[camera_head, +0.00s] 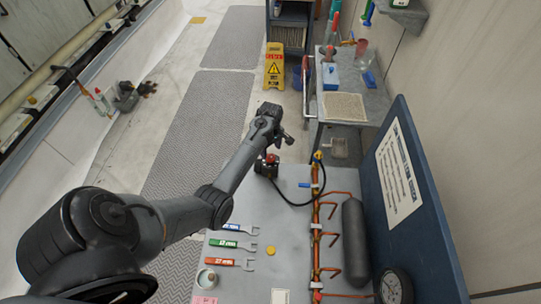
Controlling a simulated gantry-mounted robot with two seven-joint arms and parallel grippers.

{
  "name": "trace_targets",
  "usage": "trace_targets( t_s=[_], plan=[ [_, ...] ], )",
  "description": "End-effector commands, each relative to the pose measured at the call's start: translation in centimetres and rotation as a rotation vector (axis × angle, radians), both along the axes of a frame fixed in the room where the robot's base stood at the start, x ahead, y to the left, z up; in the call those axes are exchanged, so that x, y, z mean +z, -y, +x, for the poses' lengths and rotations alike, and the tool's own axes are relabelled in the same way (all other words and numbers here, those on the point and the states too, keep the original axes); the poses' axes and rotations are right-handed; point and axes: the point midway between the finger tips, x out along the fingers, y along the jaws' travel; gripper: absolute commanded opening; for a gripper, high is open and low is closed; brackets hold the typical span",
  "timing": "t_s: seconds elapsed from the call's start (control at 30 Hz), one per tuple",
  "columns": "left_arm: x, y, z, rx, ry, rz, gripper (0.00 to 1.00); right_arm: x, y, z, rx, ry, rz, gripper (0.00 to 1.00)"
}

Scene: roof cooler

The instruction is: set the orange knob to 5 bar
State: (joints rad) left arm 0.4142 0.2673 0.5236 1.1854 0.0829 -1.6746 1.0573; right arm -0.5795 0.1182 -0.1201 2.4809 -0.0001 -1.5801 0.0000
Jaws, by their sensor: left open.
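A small red-orange knob (271,158) sits on top of a dark fitting at the far left edge of the grey bench. A black hose runs from this fitting to the orange pipes. A yellow-orange part (318,156) tops the far end of the pipes. The round gauge (394,287) stands at the near right; its reading is too small to tell. My left gripper (288,139) is open, just above and slightly right of the red-orange knob in the picture. I cannot tell whether they touch. My right gripper is not in view.
Blue, green and red-handled wrenches (233,245) lie on the bench (290,240) beside a yellow disc (271,251) and a cup (207,278). A dark cylinder (355,240) and a blue panel (425,200) bound the right. A yellow caution sign (274,68) stands behind.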

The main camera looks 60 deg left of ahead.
Motion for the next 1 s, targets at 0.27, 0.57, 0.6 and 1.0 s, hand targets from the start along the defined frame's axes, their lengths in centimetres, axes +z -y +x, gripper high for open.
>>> trace_targets(
  t_s=[0.27, 0.57, 0.6, 1.0],
  plan=[
    [-3.6, 0.0, 0.0, 0.001, -0.001, 0.000, 0.67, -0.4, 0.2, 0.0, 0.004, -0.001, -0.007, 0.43],
    [-4.6, 0.0, 0.0, -0.001, 0.001, 0.001, 0.67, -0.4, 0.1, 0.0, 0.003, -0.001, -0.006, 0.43],
    [-4.6, 0.0, 0.0, -0.001, 0.001, 0.001, 0.67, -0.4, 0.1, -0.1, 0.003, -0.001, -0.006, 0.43],
    [-4.5, 0.0, 0.0, 0.000, 0.000, 0.001, 0.28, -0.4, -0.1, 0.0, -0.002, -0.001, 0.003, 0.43]
  ],
)
